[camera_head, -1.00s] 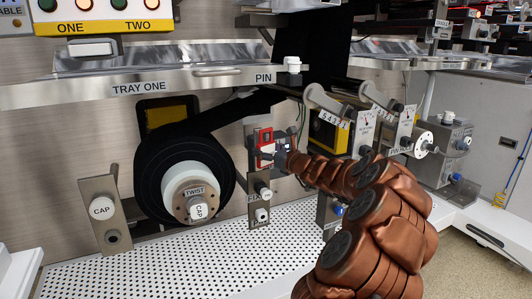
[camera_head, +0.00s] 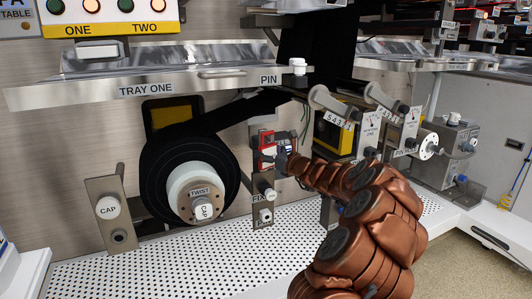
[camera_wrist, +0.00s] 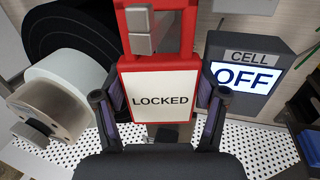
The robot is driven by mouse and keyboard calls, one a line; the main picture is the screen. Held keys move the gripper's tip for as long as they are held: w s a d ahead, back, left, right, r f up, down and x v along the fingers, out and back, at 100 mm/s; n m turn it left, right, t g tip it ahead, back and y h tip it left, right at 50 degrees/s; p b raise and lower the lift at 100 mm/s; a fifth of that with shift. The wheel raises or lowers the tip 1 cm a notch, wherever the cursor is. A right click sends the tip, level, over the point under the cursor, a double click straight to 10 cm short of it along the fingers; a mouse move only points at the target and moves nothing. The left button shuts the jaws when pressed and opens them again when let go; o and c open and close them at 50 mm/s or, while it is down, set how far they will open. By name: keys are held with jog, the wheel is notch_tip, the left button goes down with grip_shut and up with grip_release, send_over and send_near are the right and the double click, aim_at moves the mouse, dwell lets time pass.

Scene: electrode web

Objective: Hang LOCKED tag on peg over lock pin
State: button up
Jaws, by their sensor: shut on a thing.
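The red-framed LOCKED tag (camera_wrist: 160,97) is upright in the wrist view, with an open red frame at its top. My gripper (camera_wrist: 160,110) is shut on the tag, one finger at each side edge. A grey square-ended peg (camera_wrist: 140,32) shows within the tag's upper opening; I cannot tell whether the tag rests on it. In the head view the tag (camera_head: 267,150) is in front of the upper part of an upright metal plate (camera_head: 258,213). That plate carries a white knob (camera_head: 270,194) labelled FIX, below the tag.
A black roll (camera_head: 150,180) with a white core stands left of the tag. A box reading CELL OFF (camera_wrist: 245,70) is close at right in the wrist view. Rollers (camera_head: 328,100) project at upper right. TRAY ONE (camera_head: 190,83) overhangs above; a perforated white shelf (camera_head: 160,262) lies below.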

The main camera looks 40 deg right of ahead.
dwell(0.3)
jog(key=o, duration=1.3)
jog(key=s, duration=0.8)
jog(key=s+a, duration=0.1)
jog(key=s, duration=0.3)
